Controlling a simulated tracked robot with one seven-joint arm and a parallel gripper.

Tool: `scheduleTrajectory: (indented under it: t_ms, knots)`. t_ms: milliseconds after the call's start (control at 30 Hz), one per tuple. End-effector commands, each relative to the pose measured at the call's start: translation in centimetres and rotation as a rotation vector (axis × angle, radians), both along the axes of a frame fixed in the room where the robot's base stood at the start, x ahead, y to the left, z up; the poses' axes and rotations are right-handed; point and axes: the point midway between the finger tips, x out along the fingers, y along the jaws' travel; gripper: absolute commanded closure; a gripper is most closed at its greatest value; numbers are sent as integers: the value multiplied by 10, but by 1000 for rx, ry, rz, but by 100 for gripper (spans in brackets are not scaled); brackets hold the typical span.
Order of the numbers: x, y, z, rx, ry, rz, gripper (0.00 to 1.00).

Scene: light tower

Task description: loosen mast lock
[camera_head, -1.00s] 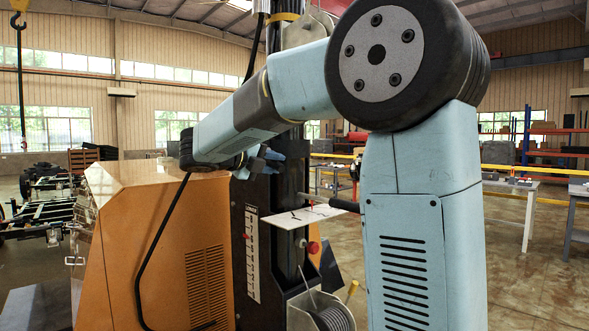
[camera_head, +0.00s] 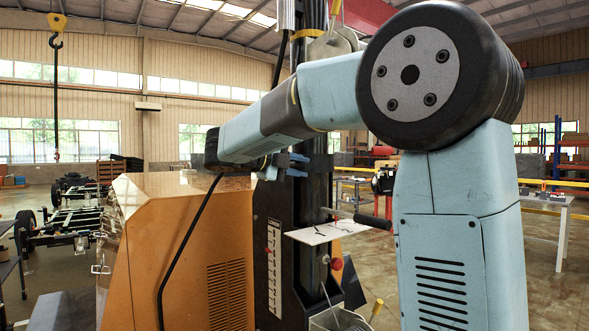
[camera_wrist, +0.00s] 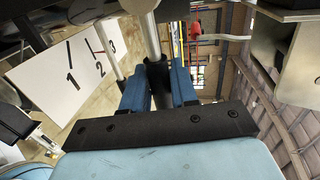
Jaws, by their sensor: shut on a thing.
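The black mast (camera_head: 300,215) stands upright beside the orange housing. My gripper (camera_head: 290,165) is at the mast's upper part, above the white plate. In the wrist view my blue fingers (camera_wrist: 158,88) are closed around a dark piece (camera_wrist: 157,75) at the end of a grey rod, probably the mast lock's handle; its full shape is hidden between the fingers. A white card (camera_wrist: 75,70) with numbers 1, 2 and 3 shows left of the fingers.
The white plate (camera_head: 325,231) juts from the mast below my gripper, with a black-gripped crank (camera_head: 372,220) and a red knob (camera_head: 336,264) near it. The orange housing (camera_head: 185,235) fills the left side. A hook (camera_head: 57,35) hangs far left.

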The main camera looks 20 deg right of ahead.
Motion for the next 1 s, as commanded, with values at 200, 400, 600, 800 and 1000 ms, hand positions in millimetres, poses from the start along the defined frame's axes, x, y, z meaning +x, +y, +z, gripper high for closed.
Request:
scheduleTrajectory:
  t_ms: [200, 400, 600, 800, 1000]
  knots:
    - [0, -1, -1, 0, 3, -3, 71]
    - [0, -2, -1, 0, 2, -5, 54]
    - [-1, -2, -1, 0, 1, -6, 54]
    - [-5, 10, 2, 1, 0, -4, 54]
    - [-17, 43, 8, 1, 1, -2, 54]
